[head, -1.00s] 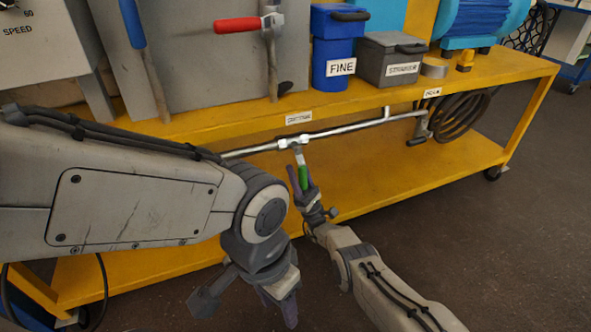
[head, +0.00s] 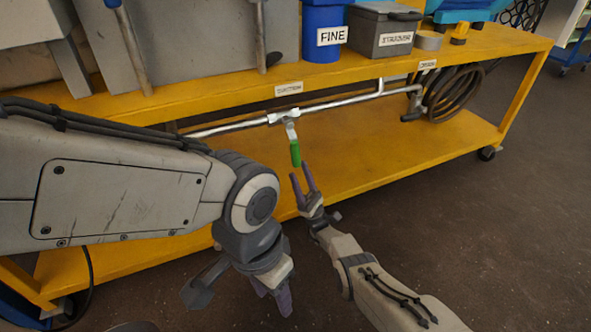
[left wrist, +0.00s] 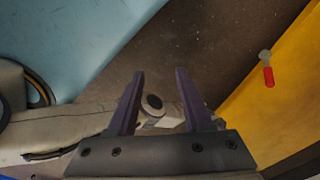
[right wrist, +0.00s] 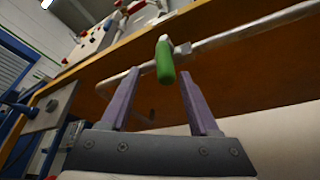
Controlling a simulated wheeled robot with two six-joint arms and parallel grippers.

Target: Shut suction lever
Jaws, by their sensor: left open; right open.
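The suction lever has a green handle (head: 295,153) and hangs down from a valve on the silver pipe (head: 335,104), roughly across the pipe, below a label (head: 288,88) on the bench edge. My right gripper (head: 302,170) is open just below the handle, its fingertips close to the handle's lower end. In the right wrist view the green handle (right wrist: 165,62) appears between and beyond the open fingertips (right wrist: 158,73). I cannot tell whether they touch. My left gripper (head: 272,298) is open and empty, low in front of the bench; its fingers also show apart in the left wrist view (left wrist: 160,75).
The yellow bench (head: 400,155) has an upper and a lower shelf. A blue FINE bin (head: 325,35), a grey strainer box (head: 383,30) and a coiled hose (head: 455,92) are around it. A red-handled lever (left wrist: 268,75) shows in the left wrist view. Floor at right is clear.

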